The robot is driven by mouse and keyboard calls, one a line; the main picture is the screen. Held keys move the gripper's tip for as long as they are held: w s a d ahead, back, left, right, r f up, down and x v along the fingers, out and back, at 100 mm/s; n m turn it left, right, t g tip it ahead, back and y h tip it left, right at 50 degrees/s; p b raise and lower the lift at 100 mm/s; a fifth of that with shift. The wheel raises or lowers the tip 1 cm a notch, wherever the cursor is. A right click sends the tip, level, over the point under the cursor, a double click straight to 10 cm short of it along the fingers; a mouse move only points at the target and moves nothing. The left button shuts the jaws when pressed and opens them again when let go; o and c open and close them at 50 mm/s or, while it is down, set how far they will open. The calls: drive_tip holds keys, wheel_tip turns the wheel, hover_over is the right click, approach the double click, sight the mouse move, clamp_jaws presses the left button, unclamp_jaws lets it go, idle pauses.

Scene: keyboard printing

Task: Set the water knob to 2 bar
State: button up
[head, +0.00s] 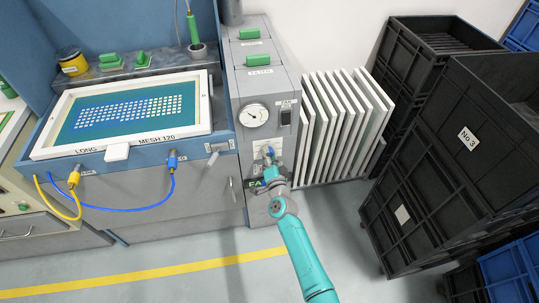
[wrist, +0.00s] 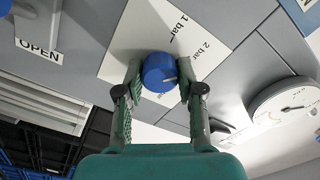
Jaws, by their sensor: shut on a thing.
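The blue water knob (wrist: 160,72) sits on a white scale plate (wrist: 140,30) in the wrist view. The plate reads "1 bar" and "2 bar"; its lower part is partly hidden. A short pale mark on the knob points to the right, toward one finger and below the "2 bar" label; I cannot read its exact setting. My gripper (wrist: 162,88) is shut on the knob, one finger on each side. In the head view my gripper (head: 270,163) is at the front of the grey cabinet, and covers most of the knob.
A round gauge (head: 254,115) is above the knob on the grey cabinet (head: 237,90). A rack of white frames (head: 345,120) stands close on the right, with black crates (head: 450,150) beyond. The printing screen (head: 130,110) is to the left. Floor in front is clear.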

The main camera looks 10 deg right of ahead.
idle(0.4)
drive_tip(key=o, duration=1.2)
drive_tip(key=shift+c, duration=0.2)
drive_tip(key=s, duration=1.2)
